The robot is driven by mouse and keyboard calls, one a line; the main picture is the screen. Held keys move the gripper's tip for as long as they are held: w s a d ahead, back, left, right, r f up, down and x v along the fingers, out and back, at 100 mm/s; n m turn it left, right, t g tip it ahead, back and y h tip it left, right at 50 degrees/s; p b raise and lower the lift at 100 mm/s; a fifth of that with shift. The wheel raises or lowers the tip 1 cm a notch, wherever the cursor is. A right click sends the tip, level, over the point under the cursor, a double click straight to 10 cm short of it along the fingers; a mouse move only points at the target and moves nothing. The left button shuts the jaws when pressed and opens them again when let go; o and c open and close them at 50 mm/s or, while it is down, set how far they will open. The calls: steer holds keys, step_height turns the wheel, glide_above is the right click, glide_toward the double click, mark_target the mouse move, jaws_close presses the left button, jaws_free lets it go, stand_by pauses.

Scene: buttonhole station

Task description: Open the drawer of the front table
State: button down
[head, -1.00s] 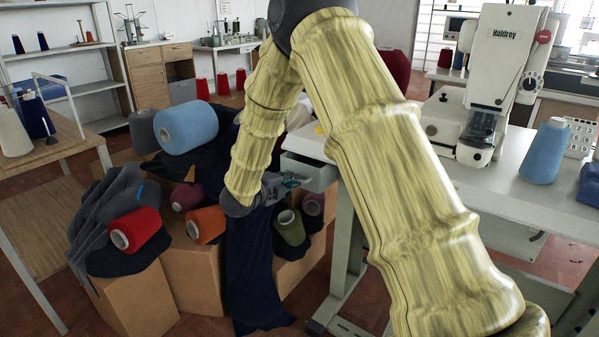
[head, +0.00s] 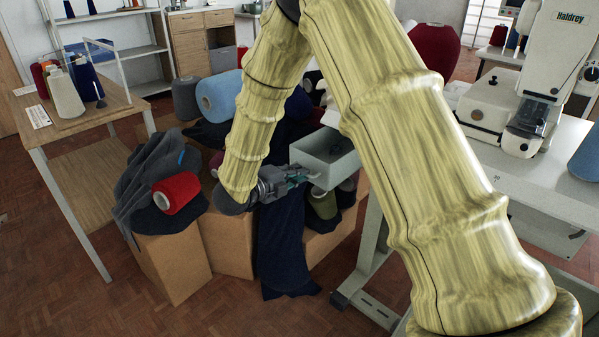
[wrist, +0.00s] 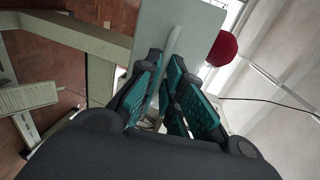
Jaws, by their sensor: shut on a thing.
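The front table (head: 535,175) is white and carries a sewing machine. Its grey drawer (head: 322,158) sticks out from the table's left end, and its open top shows in the head view. My gripper (head: 306,176) is at the drawer's front, low on it, with the fingers closed on what looks like its handle. In the wrist view the teal finger pads of my gripper (wrist: 168,92) close around a thin pale bar in front of the drawer's front face (wrist: 175,35). The handle is mostly hidden by the fingers.
Cardboard boxes (head: 165,270) with dark cloth and several yarn cones, one red (head: 176,193), stand close below and left of my gripper. A wooden side table (head: 85,110) stands at the left. Bare floor (head: 60,290) lies at the lower left.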

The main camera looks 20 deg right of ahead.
steer(key=c, duration=1.6)
jaws_free()
steer(key=shift+o, duration=0.2)
steer(key=v, duration=1.2)
